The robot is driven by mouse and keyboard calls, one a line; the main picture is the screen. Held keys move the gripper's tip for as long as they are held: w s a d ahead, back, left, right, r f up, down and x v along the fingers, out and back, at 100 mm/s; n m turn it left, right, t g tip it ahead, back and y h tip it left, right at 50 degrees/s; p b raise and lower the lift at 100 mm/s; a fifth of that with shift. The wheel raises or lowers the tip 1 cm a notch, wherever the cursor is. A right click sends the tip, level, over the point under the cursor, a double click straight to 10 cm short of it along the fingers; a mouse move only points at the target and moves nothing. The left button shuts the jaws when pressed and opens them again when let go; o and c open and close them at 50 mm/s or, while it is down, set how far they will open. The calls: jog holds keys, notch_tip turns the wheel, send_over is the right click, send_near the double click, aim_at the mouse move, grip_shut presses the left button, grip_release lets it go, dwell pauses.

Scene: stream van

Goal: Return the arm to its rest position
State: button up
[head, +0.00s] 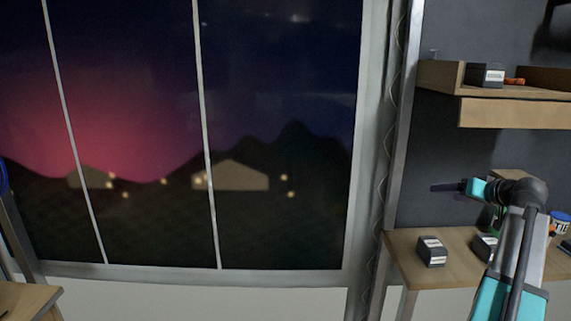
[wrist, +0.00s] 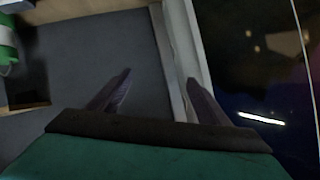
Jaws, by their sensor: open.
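My gripper (head: 438,188) shows in the head view at the end of my teal and dark arm. It points left, above the wooden desk (head: 408,262) and in front of the dark wall panel. In the wrist view my gripper (wrist: 157,80) has its two dark fingers well apart, with nothing between them. My arm rises from the lower right of the head view and bends left at its top. It hides part of the desk and some things behind it.
A labelled dark box (head: 432,252) stands on the desk, and another (head: 484,247) is beside my arm. A blue-lidded can (head: 560,223) is at the right edge. A shelf (head: 510,113) above holds a box (head: 487,75). A large window (head: 280,150) fills the left.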

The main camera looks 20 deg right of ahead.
jog(key=w+a+f+g+y, duration=0.1)
jog(key=w+a+f, duration=0.2)
jog(key=a+f, duration=0.45)
jog(key=w+a+f+g+y, duration=0.15)
jog(key=a+f, duration=0.25)
jog(key=f, duration=0.6)
jog(key=w+a+f+g+y, duration=0.1)
jog(key=w+a+f+g, duration=0.15)
jog(key=a+f, duration=0.45)
jog(key=s+a+f+n+g+y+b, duration=0.1)
jog(key=a+f+g, duration=0.1)
jog(key=a+f, duration=0.75)
jog(key=s+a+f+g, duration=0.15)
jog(key=a+f, duration=0.45)
jog(key=f, duration=0.7)
jog(key=s+a+f+n+g+b, duration=0.15)
jog(key=s+a+f+g, duration=0.45)
jog(key=s+a+f, duration=0.9)
jog(key=s+a+f+n+g+h, duration=0.1)
jog(key=s+a+f, duration=0.3)
jog(key=s, duration=0.5)
jog(key=s+a+f+n+g+h, duration=0.2)
jog(key=s+a+f, duration=0.3)
jog(key=s, duration=0.5)
notch_tip(320, 180, down, 2)
jog(key=shift+s+f+g, duration=0.15)
jog(key=shift+f+g, duration=0.05)
jog(key=shift+g, duration=0.45)
jog(key=shift+h, duration=0.25)
jog(key=shift+c, duration=0.4)
